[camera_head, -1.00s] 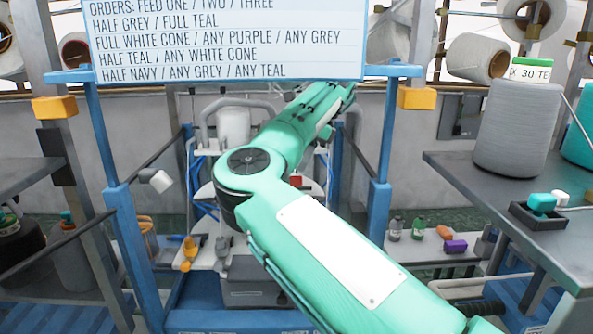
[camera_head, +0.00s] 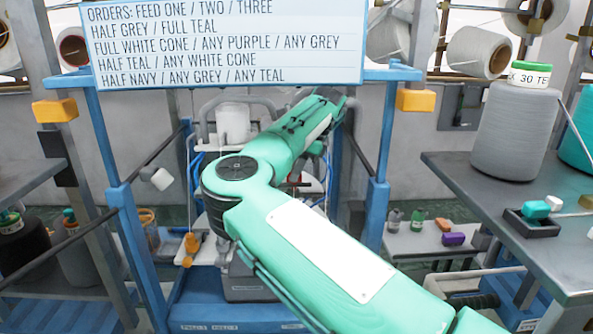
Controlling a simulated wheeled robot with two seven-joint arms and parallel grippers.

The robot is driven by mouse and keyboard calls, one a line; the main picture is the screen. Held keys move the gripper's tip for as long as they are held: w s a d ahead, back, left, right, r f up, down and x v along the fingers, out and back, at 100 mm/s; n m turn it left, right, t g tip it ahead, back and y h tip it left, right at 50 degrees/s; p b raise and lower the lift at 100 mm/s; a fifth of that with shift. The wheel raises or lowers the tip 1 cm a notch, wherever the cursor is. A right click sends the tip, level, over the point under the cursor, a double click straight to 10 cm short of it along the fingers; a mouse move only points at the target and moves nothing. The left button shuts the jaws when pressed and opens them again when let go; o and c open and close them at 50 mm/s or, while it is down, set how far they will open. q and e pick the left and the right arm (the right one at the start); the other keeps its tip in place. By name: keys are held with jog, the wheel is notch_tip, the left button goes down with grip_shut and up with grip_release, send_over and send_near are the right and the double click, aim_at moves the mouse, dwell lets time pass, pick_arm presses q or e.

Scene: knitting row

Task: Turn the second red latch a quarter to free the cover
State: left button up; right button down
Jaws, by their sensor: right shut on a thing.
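My right arm reaches in from the lower right, bends at a dark round joint, and ends in the right gripper (camera_head: 334,101) in front of the machine behind the blue frame. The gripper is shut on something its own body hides. A small dark red part (camera_head: 294,178) shows just below the arm; I cannot tell whether it is one of the latches. The cover and any other latch cannot be made out behind the arm. My left gripper is out of view.
An orders board (camera_head: 222,43) hangs above the arm. On the right, a grey table (camera_head: 500,215) holds a grey yarn cone (camera_head: 517,130). A low shelf (camera_head: 405,243) with small coloured items stands beyond the arm.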

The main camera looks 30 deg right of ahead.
jog(key=shift+n, duration=0.3)
jog(key=n+g, duration=0.1)
jog(key=n, duration=0.2)
jog(key=shift+w+d+r+y, duration=0.1)
jog(key=shift+w+y, duration=0.05)
jog(key=shift+y, duration=0.25)
jog(key=n+g, duration=0.2)
jog(key=n, duration=0.3)
jog(key=shift+w, duration=0.1)
jog(key=n+g, duration=0.1)
jog(key=n, duration=0.1)
jog(key=n+h, duration=0.1)
jog(key=n, duration=0.1)
jog(key=shift+w+r+n+g, duration=0.1)
jog(key=shift+n+g, duration=0.2)
jog(key=shift+g, duration=0.1)
jog(key=shift+w+n+g+h, duration=0.1)
jog(key=shift+n+g+h, duration=0.2)
jog(key=shift+n, duration=0.85)
jog(key=shift+n+g+h, duration=0.3)
jog(key=shift+n, duration=0.85)
jog(key=c, duration=1.6)
grip_release()
jog(key=shift+o, duration=0.5)
